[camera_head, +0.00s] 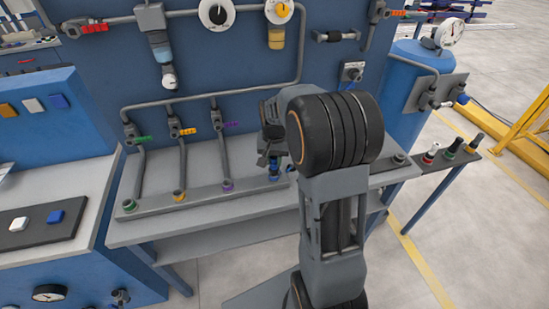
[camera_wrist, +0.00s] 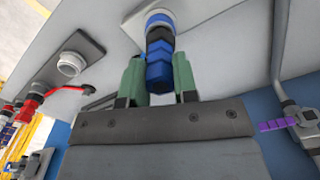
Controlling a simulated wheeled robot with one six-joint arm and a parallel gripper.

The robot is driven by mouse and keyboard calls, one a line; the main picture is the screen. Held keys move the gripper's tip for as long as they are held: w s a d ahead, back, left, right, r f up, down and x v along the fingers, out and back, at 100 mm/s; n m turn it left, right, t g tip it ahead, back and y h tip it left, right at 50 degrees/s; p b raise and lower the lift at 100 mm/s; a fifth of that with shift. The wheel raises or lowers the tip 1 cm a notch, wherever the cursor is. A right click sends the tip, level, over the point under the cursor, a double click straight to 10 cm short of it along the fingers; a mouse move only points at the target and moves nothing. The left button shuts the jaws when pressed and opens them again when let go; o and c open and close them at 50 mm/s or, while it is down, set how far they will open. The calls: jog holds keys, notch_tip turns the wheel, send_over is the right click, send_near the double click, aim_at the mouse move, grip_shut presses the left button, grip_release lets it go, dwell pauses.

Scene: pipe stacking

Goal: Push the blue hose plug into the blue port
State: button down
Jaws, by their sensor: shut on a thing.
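The blue hose plug (camera_wrist: 158,72) is a ribbed blue and black piece between the two green fingers of my gripper (camera_wrist: 158,66), which is shut on it in the wrist view. The blue port (camera_wrist: 157,14), a pale collar with a blue ring, is directly beyond the plug's far end. The plug's tip overlaps the port in this view; I cannot tell how deep it sits. In the head view the blue plug (camera_head: 274,172) shows low at the bench rail beneath my gripper (camera_head: 271,158). My arm hides part of this area.
Green (camera_head: 129,205), yellow (camera_head: 179,196) and purple (camera_head: 228,186) ports line the rail to the left, with grey pipes above them. A purple valve handle (camera_wrist: 275,126) is close by in the wrist view. Several plugs stand on a side shelf (camera_head: 440,166) at right.

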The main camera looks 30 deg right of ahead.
jog(key=shift+f, duration=0.45)
jog(key=shift+r, duration=0.1)
jog(key=c, duration=0.8)
grip_release()
notch_tip(320, 180, up, 14)
